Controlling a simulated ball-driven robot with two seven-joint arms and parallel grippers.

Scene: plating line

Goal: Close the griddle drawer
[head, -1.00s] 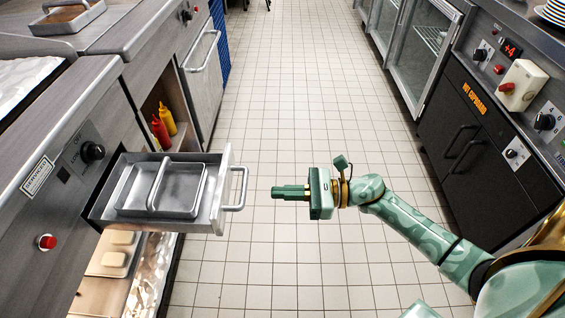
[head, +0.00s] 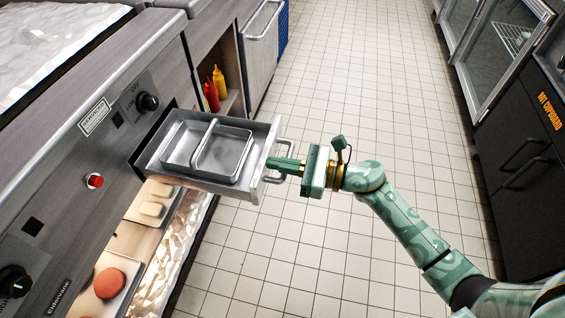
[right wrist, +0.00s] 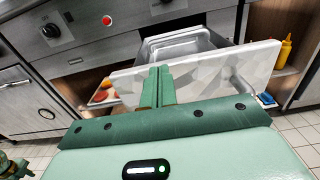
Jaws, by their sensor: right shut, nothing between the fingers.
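The griddle drawer (head: 258,186) stands pulled out from the steel griddle unit in the head view. It holds a metal pan with two compartments (head: 208,147). A bar handle (head: 287,155) is on its front panel. My right gripper (head: 272,164) is shut and empty, its fingertips at the drawer front beside the handle. In the right wrist view the shut fingers (right wrist: 157,88) point at the pale drawer front (right wrist: 215,72). I cannot tell whether they touch it. My left gripper is not in view.
Red and yellow bottles (head: 218,82) stand in an open niche behind the drawer. The tiled floor (head: 330,90) is clear; a black cupboard (head: 520,150) stands at right.

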